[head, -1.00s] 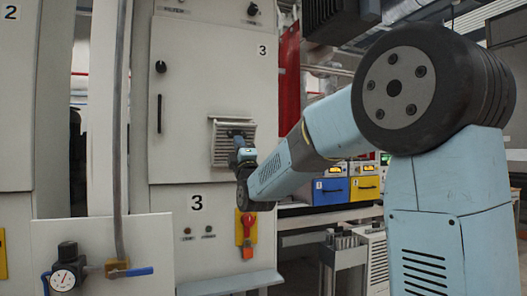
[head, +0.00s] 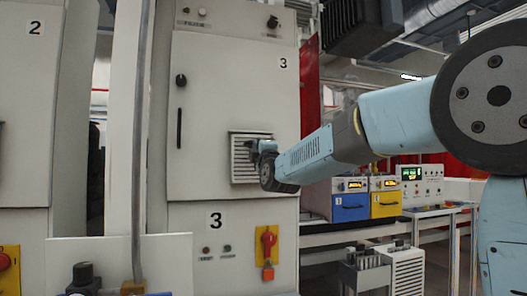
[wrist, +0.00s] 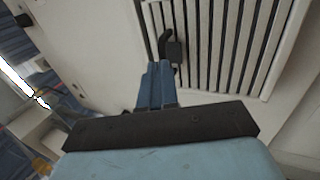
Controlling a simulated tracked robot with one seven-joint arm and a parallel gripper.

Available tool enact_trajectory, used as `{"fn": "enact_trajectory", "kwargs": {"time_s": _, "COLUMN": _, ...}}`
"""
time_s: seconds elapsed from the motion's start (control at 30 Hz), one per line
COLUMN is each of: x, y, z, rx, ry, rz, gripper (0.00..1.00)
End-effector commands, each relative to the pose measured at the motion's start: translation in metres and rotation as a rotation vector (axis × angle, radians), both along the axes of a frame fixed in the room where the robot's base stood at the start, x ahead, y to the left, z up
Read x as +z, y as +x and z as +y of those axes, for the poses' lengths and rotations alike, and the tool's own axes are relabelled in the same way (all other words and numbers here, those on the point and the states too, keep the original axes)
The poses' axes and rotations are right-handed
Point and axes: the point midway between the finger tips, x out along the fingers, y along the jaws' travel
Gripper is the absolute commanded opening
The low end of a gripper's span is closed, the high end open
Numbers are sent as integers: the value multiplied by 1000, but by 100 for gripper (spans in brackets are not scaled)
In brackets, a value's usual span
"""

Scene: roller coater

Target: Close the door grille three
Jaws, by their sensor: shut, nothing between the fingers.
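Door grille three is a pale louvred panel (head: 241,170) on the tall cabinet door (head: 228,90) marked 3. In the head view it looks nearly flush with the door, but a small gap cannot be ruled out. In the head view my gripper (head: 254,146) overlaps the grille's right side. I cannot tell whether it touches.
Below the grille are a red switch on a yellow plate (head: 267,244) and small buttons (head: 216,250). A bench with blue (head: 350,207) and yellow (head: 385,204) boxes stands to the right. A low panel with a gauge or knob (head: 83,273) stands at the front left.

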Motion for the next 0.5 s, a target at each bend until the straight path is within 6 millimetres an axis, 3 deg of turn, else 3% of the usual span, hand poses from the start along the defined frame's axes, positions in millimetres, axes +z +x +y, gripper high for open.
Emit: {"fn": "enact_trajectory", "kwargs": {"time_s": 0.5, "x": 5, "y": 7, "z": 4, "rx": 2, "ry": 0, "rz": -1, "gripper": 0}}
